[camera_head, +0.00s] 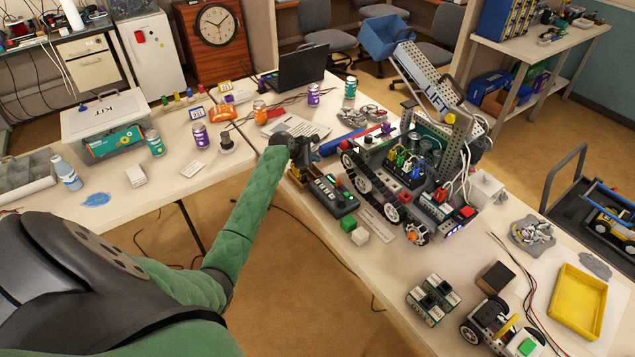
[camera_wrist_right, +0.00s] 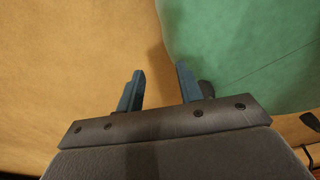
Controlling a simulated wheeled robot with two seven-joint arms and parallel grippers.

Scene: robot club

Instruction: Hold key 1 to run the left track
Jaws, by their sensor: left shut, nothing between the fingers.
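A dark key box (camera_head: 333,193) with rows of small coloured keys lies on the right-hand table; the key numbers are too small to read. My left gripper (camera_head: 298,174) is shut and empty at the box's far left end, pointing down. Its fingertips are partly hidden, and I cannot tell whether they touch a key. The tracked robot (camera_head: 425,192) stands just right of the box, its near track (camera_head: 362,182) facing it. In the right wrist view my right gripper (camera_wrist_right: 160,77) is open and empty, above tan floor and beside green sleeve-like fabric.
Green and white blocks (camera_head: 357,235) lie just in front of the key box. A raised LIFT arm (camera_head: 428,85) stands behind the tracked robot. A yellow tray (camera_head: 579,302) and a small wheeled robot (camera_head: 497,325) are at the near right. Cans, a laptop (camera_head: 296,67) and papers stand farther back.

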